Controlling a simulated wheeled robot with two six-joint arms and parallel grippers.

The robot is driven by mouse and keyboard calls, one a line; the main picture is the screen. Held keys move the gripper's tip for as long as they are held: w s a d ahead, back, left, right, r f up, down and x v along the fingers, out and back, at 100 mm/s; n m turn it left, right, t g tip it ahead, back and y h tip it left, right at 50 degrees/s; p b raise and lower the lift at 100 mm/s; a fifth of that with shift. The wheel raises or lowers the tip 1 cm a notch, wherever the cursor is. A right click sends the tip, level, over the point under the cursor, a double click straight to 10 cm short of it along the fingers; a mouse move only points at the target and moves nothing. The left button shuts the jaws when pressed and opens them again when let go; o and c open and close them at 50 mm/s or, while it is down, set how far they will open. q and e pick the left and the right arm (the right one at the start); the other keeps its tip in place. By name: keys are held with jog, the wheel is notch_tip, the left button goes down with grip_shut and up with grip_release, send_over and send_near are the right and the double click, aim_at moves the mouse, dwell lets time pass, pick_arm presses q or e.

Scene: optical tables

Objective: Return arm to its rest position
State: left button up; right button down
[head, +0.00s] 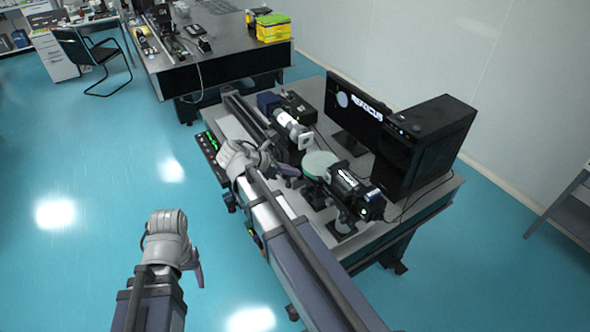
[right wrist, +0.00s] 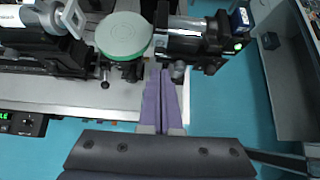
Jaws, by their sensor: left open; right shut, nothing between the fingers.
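My right arm reaches over the front edge of the optical table (head: 433,196). Its right gripper (head: 288,171) is beside the round pale-green disc (head: 319,164) and the black camera-like device (head: 355,192). In the right wrist view the purple fingers of the right gripper (right wrist: 161,75) are shut together with nothing between them. Their tips are close to the gap between the green disc (right wrist: 124,35) and the black device (right wrist: 190,42); I cannot tell whether they touch anything. My left gripper (head: 199,275) is open and empty, low over the blue floor, away from the table.
A monitor (head: 357,108) and a black computer tower (head: 430,140) stand at the table's back right. A white cylindrical device (head: 290,128) stands left of the disc. A control box with green digits (head: 211,147) is at the left edge. Open floor (head: 110,200) lies left.

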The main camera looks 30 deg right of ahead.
jog(key=shift+d+f, duration=0.1)
dwell(0.3)
jog(key=s+a+f+m+y+b, duration=0.3)
jog(key=s+a+f+m+b, duration=0.2)
jog(key=a+f, duration=0.3)
jog(key=s+a+f+m+y+b, duration=0.3)
jog(key=s+a+f+m+b, duration=0.2)
jog(key=a+f+b, duration=0.3)
jog(key=s+a+f+m+y+b, duration=0.2)
jog(key=s+a+f+m+b, duration=0.3)
jog(key=f, duration=0.7)
jog(key=a+b, duration=0.2)
jog(key=a, duration=0.2)
jog(key=shift+s+g+y, duration=0.35)
jog(key=shift+g+y, duration=0.05)
